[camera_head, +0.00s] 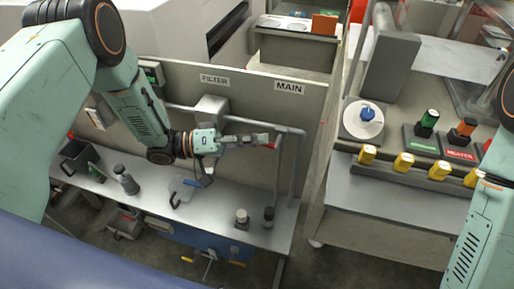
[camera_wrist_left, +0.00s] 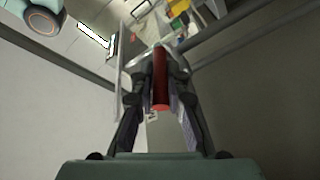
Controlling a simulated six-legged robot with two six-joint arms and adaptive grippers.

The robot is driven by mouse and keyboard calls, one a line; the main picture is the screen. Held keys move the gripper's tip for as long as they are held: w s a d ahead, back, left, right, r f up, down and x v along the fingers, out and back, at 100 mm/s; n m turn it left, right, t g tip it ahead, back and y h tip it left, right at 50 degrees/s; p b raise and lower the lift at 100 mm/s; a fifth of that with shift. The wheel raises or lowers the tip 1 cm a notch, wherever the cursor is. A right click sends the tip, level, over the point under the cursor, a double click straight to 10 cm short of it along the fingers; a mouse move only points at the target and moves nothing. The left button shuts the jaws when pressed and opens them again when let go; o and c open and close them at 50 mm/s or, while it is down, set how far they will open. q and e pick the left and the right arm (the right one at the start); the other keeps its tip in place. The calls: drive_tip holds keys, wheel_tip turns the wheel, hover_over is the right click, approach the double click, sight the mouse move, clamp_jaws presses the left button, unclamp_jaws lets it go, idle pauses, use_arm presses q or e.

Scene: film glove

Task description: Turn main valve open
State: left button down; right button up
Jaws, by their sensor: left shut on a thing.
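My left gripper (camera_head: 262,140) reaches in from the left to the grey pipe (camera_head: 287,131) below the sign "MAIN" (camera_head: 289,88). It is shut on the red valve handle (camera_head: 271,146), of which only a small red part shows at the fingertips. In the left wrist view the red handle (camera_wrist_left: 160,85) lies lengthwise between the two dark fingers (camera_wrist_left: 160,100), with the grey pipe behind it. The valve body is mostly hidden by the gripper. My right gripper is not in view.
A sign "FILTER" (camera_head: 214,80) is on the panel to the left.

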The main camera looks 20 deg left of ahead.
use_arm(q)
drive_tip(key=shift+f+n+t+h+b, duration=0.4)
drive_tip(key=shift+h+b, duration=0.5)
drive_tip(key=shift+b, duration=0.6)
drive_tip(key=shift+f, duration=0.1)
drive_tip(key=c, duration=1.3)
unclamp_jaws()
drive_tip(key=shift+c, duration=0.2)
drive_tip(key=shift+a, duration=0.1)
drive_tip(key=v, duration=1.2)
